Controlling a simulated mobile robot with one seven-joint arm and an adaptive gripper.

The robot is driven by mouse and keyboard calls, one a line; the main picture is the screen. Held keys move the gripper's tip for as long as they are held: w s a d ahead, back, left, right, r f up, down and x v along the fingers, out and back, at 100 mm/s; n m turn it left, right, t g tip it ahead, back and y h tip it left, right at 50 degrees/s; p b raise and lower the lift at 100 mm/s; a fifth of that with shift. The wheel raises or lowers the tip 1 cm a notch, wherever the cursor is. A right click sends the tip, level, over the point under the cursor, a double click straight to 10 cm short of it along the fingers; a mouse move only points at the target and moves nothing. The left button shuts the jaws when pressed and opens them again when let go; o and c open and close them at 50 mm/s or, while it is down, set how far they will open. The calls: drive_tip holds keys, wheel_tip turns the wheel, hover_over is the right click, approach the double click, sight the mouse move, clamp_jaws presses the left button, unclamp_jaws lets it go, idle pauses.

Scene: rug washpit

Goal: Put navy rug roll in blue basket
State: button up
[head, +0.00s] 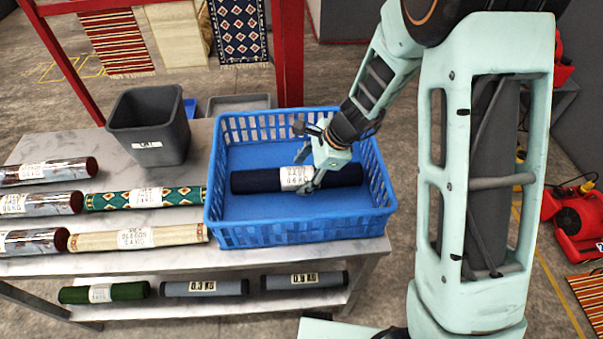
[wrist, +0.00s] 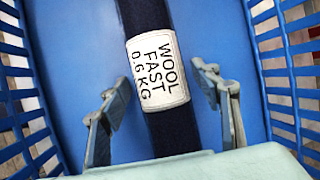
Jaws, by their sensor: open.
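The navy rug roll (head: 247,182) lies on the floor of the blue basket (head: 300,237), stretched from left to right, with a white label around its middle. In the wrist view the navy rug roll (wrist: 146,16) runs between my two open fingers, and its label reads WOOL FAST 0.6 KG. My gripper (head: 309,170) is inside the basket at the roll's label. In the wrist view my gripper (wrist: 165,108) has one finger on each side of the roll, with gaps to it. The basket's blue floor (wrist: 75,60) shows on both sides.
The basket stands on a metal table (head: 180,255). Left of it lie a green patterned roll (head: 145,198), a beige roll (head: 137,237) and several glossy rolls. A grey bin (head: 148,125) stands behind them. A lower shelf holds a green roll (head: 104,293) and two grey ones.

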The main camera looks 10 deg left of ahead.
drive_tip(key=p+v, duration=0.2)
drive_tip(key=v, duration=0.9)
